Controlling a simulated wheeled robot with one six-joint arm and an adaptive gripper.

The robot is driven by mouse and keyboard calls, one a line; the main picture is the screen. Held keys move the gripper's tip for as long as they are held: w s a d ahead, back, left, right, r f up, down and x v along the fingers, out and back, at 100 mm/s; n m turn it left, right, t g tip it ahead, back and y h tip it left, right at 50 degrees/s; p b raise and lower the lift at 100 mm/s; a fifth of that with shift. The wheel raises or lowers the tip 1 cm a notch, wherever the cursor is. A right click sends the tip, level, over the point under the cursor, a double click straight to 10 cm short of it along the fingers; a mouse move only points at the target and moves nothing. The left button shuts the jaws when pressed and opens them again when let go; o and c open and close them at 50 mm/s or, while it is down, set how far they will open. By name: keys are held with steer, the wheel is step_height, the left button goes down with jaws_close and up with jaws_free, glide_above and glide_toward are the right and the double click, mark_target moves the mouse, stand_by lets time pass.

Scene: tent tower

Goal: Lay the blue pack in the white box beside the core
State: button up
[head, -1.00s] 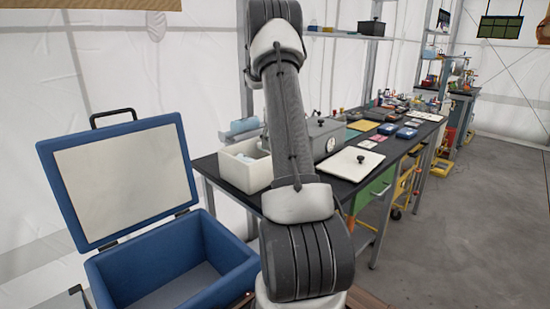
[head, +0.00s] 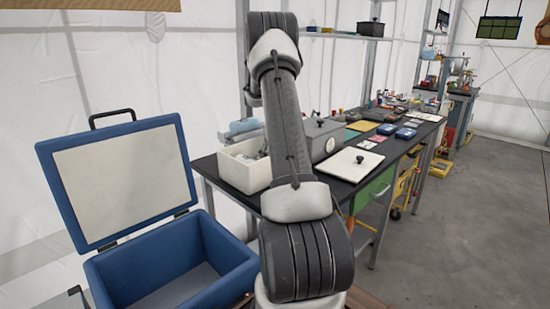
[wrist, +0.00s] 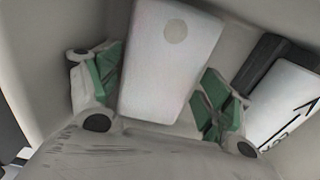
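The white box (head: 241,178) stands open on the near end of the black bench in the head view. My gripper (wrist: 158,85) is inside a pale-walled space in the wrist view, with green pads on both sides of a pale pack (wrist: 170,60). The pack looks greyish white there, with a round spot, so I cannot confirm its blue colour. Its edges lie very close to both pads; I cannot tell whether they press on it. Right of it is a dark block with a white label and black arrow (wrist: 285,105), perhaps the core. My arm hides part of the bench in the head view.
A light blue object (head: 242,127) is behind the box. A white lid with a dark knob (head: 352,165) lies on the bench, near a grey case (head: 325,143). An open blue cooler (head: 170,270) stands front left. Floor on the right is clear.

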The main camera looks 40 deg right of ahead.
step_height(320, 180, up, 12)
steer(key=s+a+r+t, duration=0.1)
steer(key=s+a+r, duration=0.1)
steer(key=a+r, duration=0.4)
steer(key=s+a+r, duration=0.2)
steer(key=a+r, duration=0.2)
steer(key=a, duration=0.4)
steer(key=s+a+r+t, duration=0.2)
steer(key=s+a+r, duration=0.1)
steer(key=s+a, duration=0.8)
steer(key=s+a+f+t, duration=0.1)
steer(key=s+a+f, duration=0.5)
steer(key=s+a, duration=0.3)
steer(key=s, duration=0.3)
steer(key=shift+s, duration=0.25)
steer(key=shift+c, duration=0.4)
